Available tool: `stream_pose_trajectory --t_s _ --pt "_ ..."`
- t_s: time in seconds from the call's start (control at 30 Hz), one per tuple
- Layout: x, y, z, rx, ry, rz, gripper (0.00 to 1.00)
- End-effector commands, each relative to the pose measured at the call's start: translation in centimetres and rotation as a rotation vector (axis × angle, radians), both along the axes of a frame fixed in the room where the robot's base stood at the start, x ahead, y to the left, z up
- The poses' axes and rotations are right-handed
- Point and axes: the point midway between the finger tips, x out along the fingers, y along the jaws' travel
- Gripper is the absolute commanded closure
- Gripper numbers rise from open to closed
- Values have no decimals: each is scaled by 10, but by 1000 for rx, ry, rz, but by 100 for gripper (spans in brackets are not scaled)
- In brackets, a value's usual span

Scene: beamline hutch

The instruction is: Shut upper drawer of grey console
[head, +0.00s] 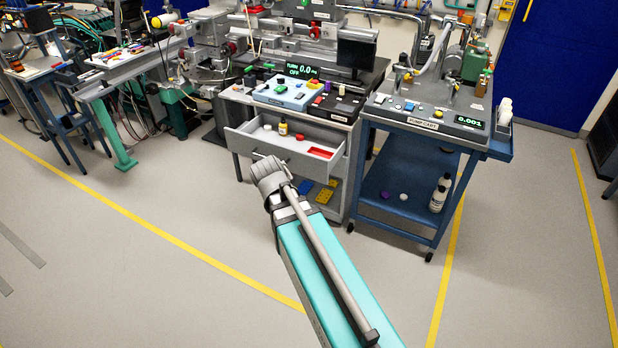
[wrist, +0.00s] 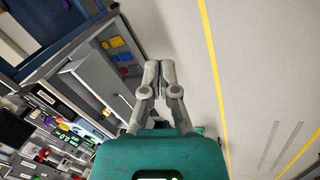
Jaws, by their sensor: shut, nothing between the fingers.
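The grey console (head: 338,122) stands at the back middle in the head view. Its upper drawer (head: 262,147) is pulled well out, with a yellow bottle (head: 283,128), a red tray (head: 319,153) and small items inside. In the wrist view the drawer (wrist: 98,84) shows as a light grey box left of my gripper. My gripper (wrist: 158,66) is shut and empty, its fingers side by side, close to the drawer's front end. I cannot tell whether they touch it. In the head view my arm covers the area below the drawer front, and the fingers cannot be made out.
A blue pump cart (head: 405,212) stands just right of the console. Blue and yellow bins (head: 326,192) lie low in the console. A control box (head: 285,95) and a monitor (head: 357,52) stand on top. The floor (head: 130,260) in front is clear, with yellow lines.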

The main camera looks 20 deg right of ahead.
Motion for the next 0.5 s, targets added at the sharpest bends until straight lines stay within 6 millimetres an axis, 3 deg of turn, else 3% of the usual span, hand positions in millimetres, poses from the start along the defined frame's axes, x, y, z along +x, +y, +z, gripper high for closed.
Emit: stream_pose_trajectory --t_s 0.03,0.5 --pt "10 -6 -19 -38 -5 34 100" --pt "76 -60 -79 -423 22 376 100"
